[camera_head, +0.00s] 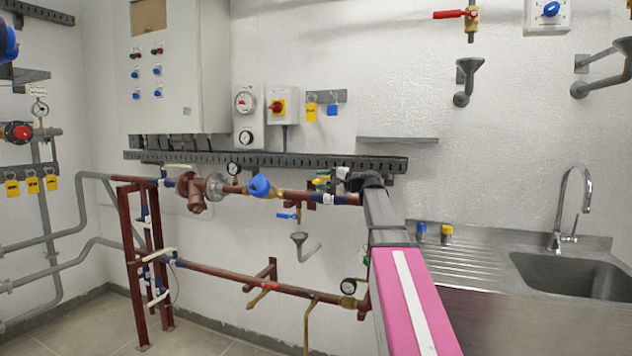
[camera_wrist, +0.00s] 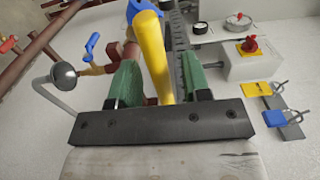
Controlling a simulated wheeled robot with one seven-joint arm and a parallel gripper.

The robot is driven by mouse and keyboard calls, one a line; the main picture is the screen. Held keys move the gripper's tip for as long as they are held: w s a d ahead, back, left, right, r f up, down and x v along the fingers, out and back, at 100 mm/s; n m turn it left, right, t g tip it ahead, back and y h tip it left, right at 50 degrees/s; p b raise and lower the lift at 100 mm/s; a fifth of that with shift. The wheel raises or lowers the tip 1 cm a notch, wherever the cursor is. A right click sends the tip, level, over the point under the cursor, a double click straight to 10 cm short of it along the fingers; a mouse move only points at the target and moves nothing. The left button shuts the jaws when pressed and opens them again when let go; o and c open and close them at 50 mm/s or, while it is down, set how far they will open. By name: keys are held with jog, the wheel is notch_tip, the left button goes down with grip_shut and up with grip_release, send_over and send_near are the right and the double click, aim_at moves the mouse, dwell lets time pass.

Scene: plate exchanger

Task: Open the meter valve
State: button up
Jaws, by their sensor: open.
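A yellow valve lever (camera_wrist: 151,52) stands between the two green fingers of my gripper (camera_wrist: 159,84) in the wrist view. The fingers are apart, with the lever nearer the left one; contact cannot be told. No label marks the meter valve. In the head view my gripper (camera_head: 322,182) is at the upper red pipe, right of a large blue handle (camera_head: 260,186). The lever is small there and partly hidden by the fingers. A blue part (camera_wrist: 142,9) shows behind the lever in the wrist view.
A small blue lever (camera_wrist: 91,45) and a grey funnel (camera_wrist: 63,75) lie left of my fingers in the wrist view. A dark slotted rail (camera_head: 280,160) runs along the wall just above the pipe. A sink (camera_head: 580,272) stands at the right.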

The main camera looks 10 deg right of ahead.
jog(key=shift+x, duration=1.25)
grip_shut()
